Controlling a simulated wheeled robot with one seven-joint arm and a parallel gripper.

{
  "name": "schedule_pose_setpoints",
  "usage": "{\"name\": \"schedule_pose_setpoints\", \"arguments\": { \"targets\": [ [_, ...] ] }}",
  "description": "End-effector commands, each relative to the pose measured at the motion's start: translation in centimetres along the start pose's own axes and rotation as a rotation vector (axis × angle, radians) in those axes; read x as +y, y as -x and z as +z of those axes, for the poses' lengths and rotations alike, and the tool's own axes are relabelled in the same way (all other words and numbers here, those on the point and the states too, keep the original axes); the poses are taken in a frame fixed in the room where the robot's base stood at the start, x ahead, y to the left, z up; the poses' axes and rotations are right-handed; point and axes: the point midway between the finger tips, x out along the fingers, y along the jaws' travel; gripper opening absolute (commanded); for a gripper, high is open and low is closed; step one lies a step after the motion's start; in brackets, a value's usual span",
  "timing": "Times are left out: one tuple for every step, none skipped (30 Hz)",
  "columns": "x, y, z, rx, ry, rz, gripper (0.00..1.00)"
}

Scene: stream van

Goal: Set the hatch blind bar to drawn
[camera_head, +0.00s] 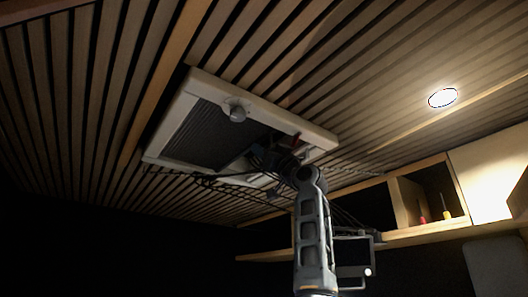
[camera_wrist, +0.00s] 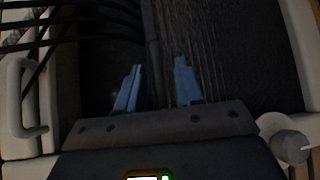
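The roof hatch has a white frame (camera_head: 170,115) set in the slatted ceiling. A dark pleated blind (camera_head: 205,130) covers the left part of its opening; it also shows in the wrist view (camera_wrist: 230,50). In the wrist view, the blind bar (camera_wrist: 152,45) appears as a dark strip along the blind's left edge. My gripper (camera_wrist: 158,68) is open, with its two blue fingers apart on either side of the bar's line. I cannot tell whether they touch it. In the head view, the gripper is dark and largely hidden by my arm and cables.
A round grey knob (camera_head: 237,114) sits on the hatch frame; it also shows in the wrist view (camera_wrist: 287,143). A pale handle (camera_wrist: 18,100) is at the wrist view's left. A wooden shelf (camera_head: 420,232) with red and yellow tools stands right. A ceiling lamp (camera_head: 443,98) is lit.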

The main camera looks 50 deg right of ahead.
Motion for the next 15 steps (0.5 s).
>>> {"name": "schedule_pose_setpoints", "arguments": {
  "targets": [
    [0.0,0.5,0.2,0.000,0.001,0.001,0.36],
    [0.0,0.8,0.2,0.000,0.002,0.001,0.36],
    [0.0,1.4,0.2,0.001,0.002,0.002,0.36],
    [0.0,1.8,0.3,0.001,0.001,0.002,0.36],
    [0.0,2.3,0.3,0.001,0.002,0.002,0.36],
    [0.0,3.0,0.3,0.000,0.002,0.002,0.36],
    [0.0,3.6,0.3,0.001,0.003,0.002,0.36],
    [0.0,4.1,0.4,0.000,0.002,0.002,0.36],
    [0.0,4.8,0.3,0.000,0.002,0.002,0.36],
    [0.0,5.2,0.3,0.000,0.003,0.002,0.36],
    [0.0,5.6,0.3,0.000,0.003,0.002,0.36],
    [0.1,6.2,0.3,0.000,0.002,0.002,0.36],
    [0.1,6.5,0.3,-0.001,0.002,0.002,0.36],
    [0.0,6.8,0.3,-0.001,0.001,0.001,0.36],
    [0.0,7.1,0.2,-0.001,0.001,0.001,0.36]
  ]
}}
